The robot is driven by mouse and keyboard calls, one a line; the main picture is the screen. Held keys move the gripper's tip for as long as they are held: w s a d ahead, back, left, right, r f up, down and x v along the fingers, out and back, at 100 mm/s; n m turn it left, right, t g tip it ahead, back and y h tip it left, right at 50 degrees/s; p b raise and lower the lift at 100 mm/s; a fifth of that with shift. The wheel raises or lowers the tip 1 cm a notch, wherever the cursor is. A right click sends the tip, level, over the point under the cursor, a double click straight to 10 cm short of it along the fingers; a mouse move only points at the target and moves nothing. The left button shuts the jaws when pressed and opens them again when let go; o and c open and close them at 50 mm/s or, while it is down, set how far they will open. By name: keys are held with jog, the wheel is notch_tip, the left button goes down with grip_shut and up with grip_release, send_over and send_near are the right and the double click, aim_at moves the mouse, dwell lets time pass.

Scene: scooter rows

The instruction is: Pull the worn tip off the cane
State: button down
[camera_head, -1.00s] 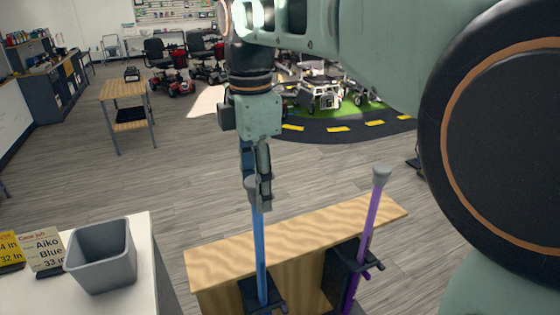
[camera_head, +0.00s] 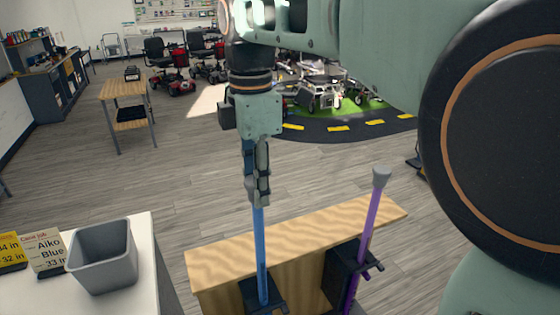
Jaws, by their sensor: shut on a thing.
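A blue cane (camera_head: 260,255) stands upright, tip end up, in a black clamp (camera_head: 264,294) on a wooden bench. My gripper (camera_head: 258,190) points down over its top end and is shut on the worn tip, which the fingers almost wholly hide. The blue shaft comes out just below the fingertips, so the tip appears still on the cane. A purple cane (camera_head: 367,225) leans slightly to the right in a second black clamp (camera_head: 350,262). Its grey tip (camera_head: 381,177) is in plain view, with nothing touching it.
The wooden bench (camera_head: 215,262) has bare top between the canes. My arm fills the upper right.

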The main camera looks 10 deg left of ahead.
jog(key=shift+r+p, duration=0.85)
jog(key=shift+r, duration=1.8)
jog(key=shift+r, duration=0.15)
jog(key=shift+r, duration=2.35)
